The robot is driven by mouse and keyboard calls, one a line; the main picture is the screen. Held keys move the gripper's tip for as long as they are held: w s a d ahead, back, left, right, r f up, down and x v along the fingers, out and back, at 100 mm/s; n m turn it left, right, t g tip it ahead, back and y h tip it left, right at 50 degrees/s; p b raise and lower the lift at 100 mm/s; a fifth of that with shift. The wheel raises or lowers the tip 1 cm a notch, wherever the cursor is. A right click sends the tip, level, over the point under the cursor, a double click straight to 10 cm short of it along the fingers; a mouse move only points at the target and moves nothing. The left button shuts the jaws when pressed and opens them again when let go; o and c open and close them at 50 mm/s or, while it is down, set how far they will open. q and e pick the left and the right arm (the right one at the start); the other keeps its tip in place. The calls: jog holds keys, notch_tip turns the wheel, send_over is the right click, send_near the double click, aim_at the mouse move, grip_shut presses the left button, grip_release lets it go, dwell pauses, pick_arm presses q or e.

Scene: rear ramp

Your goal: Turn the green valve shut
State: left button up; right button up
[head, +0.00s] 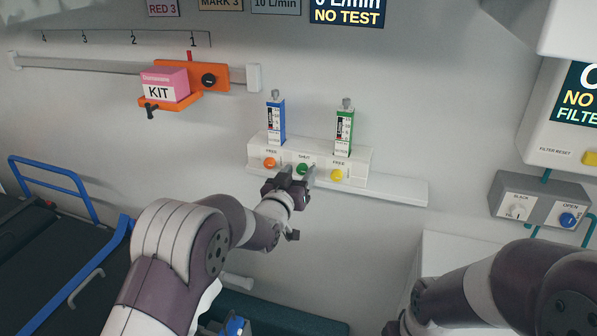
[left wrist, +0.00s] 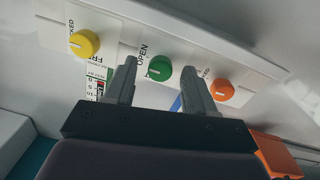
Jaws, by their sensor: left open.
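The green valve (head: 303,169) is a small round knob in the middle of a white panel on the wall, between an orange knob (head: 269,163) and a yellow knob (head: 337,175). My left gripper (head: 298,177) is open just in front of it. In the left wrist view the green valve (left wrist: 159,69) shows between the two spread fingers, with a gap on both sides. It has a pale mark, and the word OPEN is beside it. I cannot tell whether the fingers reach around it. My right arm shows at the lower right, its gripper out of view.
A blue flowmeter (head: 276,120) and a green flowmeter (head: 344,130) stand above the panel. A white ledge (head: 400,190) runs below. An orange bracket with a pink kit box (head: 165,84) is on a rail at upper left. A grey box with knobs (head: 540,203) is at right.

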pick_arm(q)
jog(key=shift+w, duration=0.2)
grip_shut()
